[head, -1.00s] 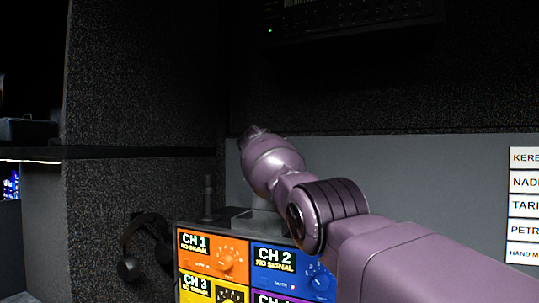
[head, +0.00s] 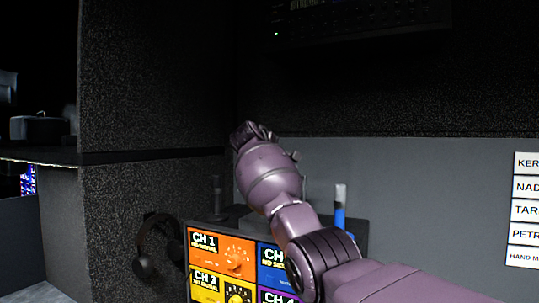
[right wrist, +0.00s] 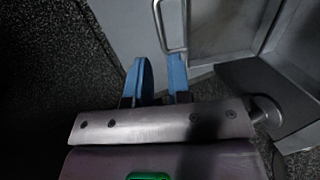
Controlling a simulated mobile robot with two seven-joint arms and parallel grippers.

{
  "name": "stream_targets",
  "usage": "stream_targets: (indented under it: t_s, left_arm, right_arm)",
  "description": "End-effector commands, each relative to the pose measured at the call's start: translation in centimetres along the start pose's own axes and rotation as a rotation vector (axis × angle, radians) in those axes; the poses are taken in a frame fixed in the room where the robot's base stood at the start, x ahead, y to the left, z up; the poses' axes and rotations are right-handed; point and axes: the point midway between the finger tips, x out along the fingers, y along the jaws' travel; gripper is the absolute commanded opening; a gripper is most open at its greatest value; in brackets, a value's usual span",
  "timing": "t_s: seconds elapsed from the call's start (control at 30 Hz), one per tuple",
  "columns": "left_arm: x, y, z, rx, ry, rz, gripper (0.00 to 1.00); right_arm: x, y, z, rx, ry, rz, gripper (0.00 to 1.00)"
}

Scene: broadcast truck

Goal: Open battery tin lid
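In the right wrist view a pale metal loop handle (right wrist: 172,28) stands just beyond my right gripper (right wrist: 161,60). Its two blue fingers are apart with a narrow gap, and nothing shows between them. The right fingertip overlaps the loop's lower end; I cannot tell whether they touch. Grey metal surfaces (right wrist: 217,28) lie beside the loop, possibly the battery tin, but I cannot make out its lid. In the head view my right arm reaches in from the right, and its wrist hides the fingers and what lies behind. My left gripper is not in view.
A panel of coloured channel blocks (head: 222,257) stands below my right arm. A blue cylinder with a white top (head: 340,212) stands right of the wrist. Headphones (head: 158,245) hang at the left on a dark speckled wall (head: 150,100). Name labels (head: 527,210) are at the right.

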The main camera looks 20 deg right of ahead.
Motion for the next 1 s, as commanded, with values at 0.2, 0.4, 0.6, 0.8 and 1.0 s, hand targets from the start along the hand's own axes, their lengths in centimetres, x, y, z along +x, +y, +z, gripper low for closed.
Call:
stream_targets:
  t_s: [0.2, 0.4, 0.6, 0.8, 1.0]
  left_arm:
    - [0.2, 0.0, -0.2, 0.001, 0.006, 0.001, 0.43]
    - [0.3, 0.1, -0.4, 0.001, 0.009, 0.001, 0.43]
    - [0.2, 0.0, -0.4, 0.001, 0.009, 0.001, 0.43]
    - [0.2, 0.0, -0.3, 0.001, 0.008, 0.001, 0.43]
    - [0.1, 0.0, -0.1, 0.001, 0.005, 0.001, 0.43]
  right_arm:
    - [-2.4, -0.1, -0.1, -0.001, 0.002, 0.001, 0.18]
    - [-3.4, 0.0, 0.0, -0.001, 0.001, 0.0, 0.18]
    - [-3.5, 0.0, 0.0, -0.001, 0.0, -0.001, 0.18]
    - [-3.5, 0.0, 0.0, -0.001, 0.0, -0.001, 0.18]
    - [-3.5, 0.0, 0.0, -0.001, 0.001, -0.001, 0.18]
